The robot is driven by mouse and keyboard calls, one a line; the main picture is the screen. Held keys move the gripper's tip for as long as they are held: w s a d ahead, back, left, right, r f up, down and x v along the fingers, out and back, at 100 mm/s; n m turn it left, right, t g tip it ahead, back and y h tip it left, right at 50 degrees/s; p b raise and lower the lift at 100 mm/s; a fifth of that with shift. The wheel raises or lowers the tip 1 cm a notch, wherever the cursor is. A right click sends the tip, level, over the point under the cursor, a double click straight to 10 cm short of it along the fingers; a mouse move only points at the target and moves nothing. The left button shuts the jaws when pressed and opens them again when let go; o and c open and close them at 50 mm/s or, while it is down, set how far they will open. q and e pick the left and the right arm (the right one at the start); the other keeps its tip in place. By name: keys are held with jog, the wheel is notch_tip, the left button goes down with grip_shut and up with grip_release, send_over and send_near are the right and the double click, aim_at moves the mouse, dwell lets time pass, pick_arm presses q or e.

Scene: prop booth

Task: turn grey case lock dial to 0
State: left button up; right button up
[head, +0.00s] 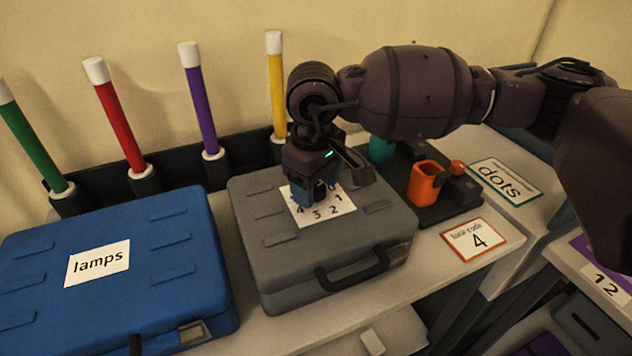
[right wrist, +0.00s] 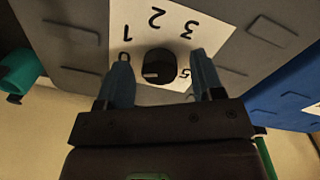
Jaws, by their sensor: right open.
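The grey case (head: 278,262) lies closed in the middle of the bench in the head view. On its lid is a white number card (head: 338,206) with numbers in a ring. The round black dial (right wrist: 158,66) sits on that card in the right wrist view. A pale mark shows on the dial's left part there; I cannot tell for sure which number it faces. My right gripper (head: 318,194) is over the dial, pointing down, and hides it in the head view. Its open fingers (right wrist: 161,74) stand on either side of the dial, apart from it. My left gripper is out of view.
A blue case (head: 120,305) labelled "lamps" lies to the left. Several coloured rods stand behind in a dark rack (head: 108,186). At the right are an orange cup (head: 424,185), a teal cup (head: 381,150) and a card with 4 (head: 475,242).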

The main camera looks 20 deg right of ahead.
aim_at(315, 188)
notch_tip(315, 188, up, 11)
jog(key=p, duration=0.1)
jog(key=shift+a, duration=0.2)
jog(key=shift+s+f, duration=0.15)
dwell(0.5)
